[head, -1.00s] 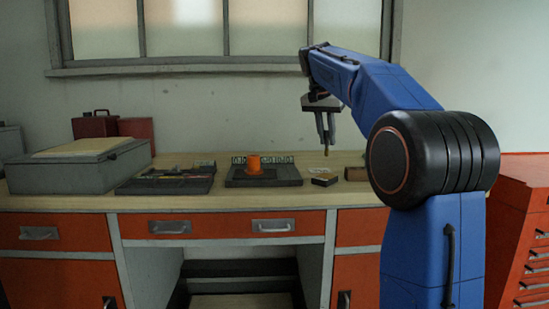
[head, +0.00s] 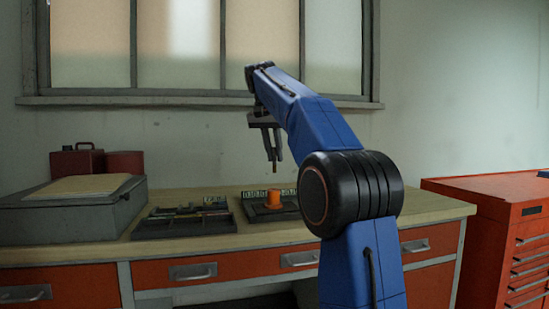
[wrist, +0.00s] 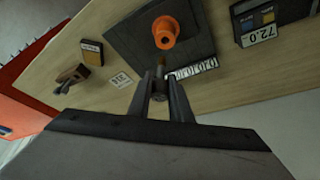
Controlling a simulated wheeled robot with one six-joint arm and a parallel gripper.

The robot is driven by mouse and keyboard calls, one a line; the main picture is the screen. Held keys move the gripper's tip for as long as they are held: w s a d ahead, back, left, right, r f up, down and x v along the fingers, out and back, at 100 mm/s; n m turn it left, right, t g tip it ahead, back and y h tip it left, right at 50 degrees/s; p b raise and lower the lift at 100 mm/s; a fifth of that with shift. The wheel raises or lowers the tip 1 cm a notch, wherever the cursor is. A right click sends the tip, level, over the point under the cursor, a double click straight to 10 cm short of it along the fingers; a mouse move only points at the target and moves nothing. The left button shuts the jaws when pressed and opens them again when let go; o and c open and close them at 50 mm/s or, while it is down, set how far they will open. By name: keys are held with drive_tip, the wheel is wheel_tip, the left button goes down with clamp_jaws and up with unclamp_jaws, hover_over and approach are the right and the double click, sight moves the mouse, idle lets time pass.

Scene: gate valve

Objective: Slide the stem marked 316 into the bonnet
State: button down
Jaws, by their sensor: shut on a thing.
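My gripper (head: 272,148) hangs with its fingers pointing down above the workbench. It is shut on a thin stem (head: 274,168), whose brownish tip sticks out below the fingers. In the wrist view my gripper (wrist: 160,88) holds the stem (wrist: 171,77) between its two fingers; any mark on it is too small to read. The orange bonnet (head: 274,198) stands upright on a dark plate, below the stem and apart from it. In the wrist view the bonnet (wrist: 165,32) shows a round opening and lies beyond the fingertips.
A dark parts tray (head: 185,222) lies left of the bonnet's plate, and a grey case (head: 70,220) further left. Number plates (wrist: 190,70) stand along the bonnet's plate. A small black-and-orange box (wrist: 92,52) and a brown block (wrist: 72,76) lie nearby. A red drawer cabinet (head: 510,250) stands right.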

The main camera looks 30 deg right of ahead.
drive_tip(key=shift+a+f, duration=0.15)
drive_tip(key=shift+a, duration=0.05)
drive_tip(key=shift+f, duration=2.55)
drive_tip(key=shift+f, duration=1.95)
idle(1.5)
drive_tip(key=c, duration=1.5)
unclamp_jaws()
drive_tip(key=shift+c, duration=0.2)
drive_tip(key=v, duration=1.7)
drive_tip(key=shift+r, duration=0.2)
